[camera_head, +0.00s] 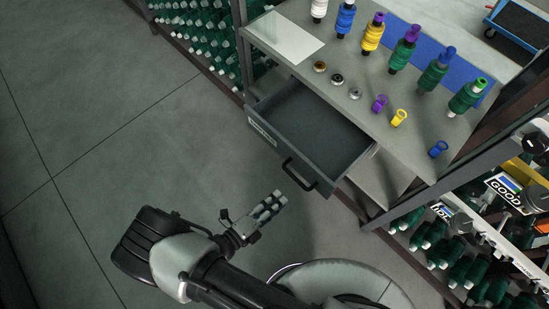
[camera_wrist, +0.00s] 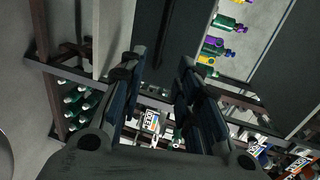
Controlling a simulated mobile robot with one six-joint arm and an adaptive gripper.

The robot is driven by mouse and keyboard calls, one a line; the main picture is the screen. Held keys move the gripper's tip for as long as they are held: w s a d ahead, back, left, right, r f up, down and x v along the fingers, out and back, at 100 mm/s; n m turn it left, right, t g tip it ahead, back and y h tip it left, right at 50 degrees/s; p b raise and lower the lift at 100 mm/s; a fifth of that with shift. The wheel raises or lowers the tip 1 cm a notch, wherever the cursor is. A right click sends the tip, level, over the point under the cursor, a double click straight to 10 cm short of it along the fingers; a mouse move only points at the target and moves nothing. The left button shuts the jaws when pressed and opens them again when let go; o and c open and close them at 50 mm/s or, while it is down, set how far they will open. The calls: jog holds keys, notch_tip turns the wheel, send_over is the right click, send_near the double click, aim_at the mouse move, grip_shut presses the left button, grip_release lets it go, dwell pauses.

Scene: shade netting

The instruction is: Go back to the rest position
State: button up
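My gripper (camera_head: 269,206) hangs over the grey floor, in front of and to the lower left of the open drawer (camera_head: 310,122). It is apart from the drawer's dark handle (camera_head: 299,175). In the wrist view my gripper (camera_wrist: 160,75) shows two dark fingers with a clear gap between them. It is open, and nothing is held between the fingers. The drawer is pulled out from under the tabletop, and its visible inside looks empty.
The grey table (camera_head: 345,85) bears a row of colored spools, several small rings and clips, a white sheet (camera_head: 284,38) and a blue mat (camera_head: 440,65). Racks of green spools stand behind and at the right. A blue cart (camera_head: 517,22) stands far right. The left floor is clear.

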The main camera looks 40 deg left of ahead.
dwell(0.3)
jog(key=w+d+r+m+g+h, duration=0.2)
jog(key=w+r+m+g+h, duration=0.1)
jog(key=w+r+m, duration=0.3)
jog(key=w+d+r+m+g+h, duration=0.2)
jog(key=w+r+m+g+h, duration=0.15)
jog(key=r+m, duration=0.5)
jog(key=w+d+r+m+g, duration=0.4)
jog(key=d+r+m+g, duration=0.2)
jog(key=d+r+m, duration=0.5)
jog(key=s+d+r+m+t+y, duration=0.1)
jog(key=s+d+r+m+y, duration=0.2)
jog(key=d+r+m, duration=0.5)
jog(key=s+d+r+m+y, duration=0.4)
jog(key=d+r+m, duration=0.4)
jog(key=m, duration=1.1)
jog(key=shift+d+r+t+y, duration=0.25)
jog(key=shift+r+t+y, duration=0.1)
jog(key=shift+r+y, duration=0.15)
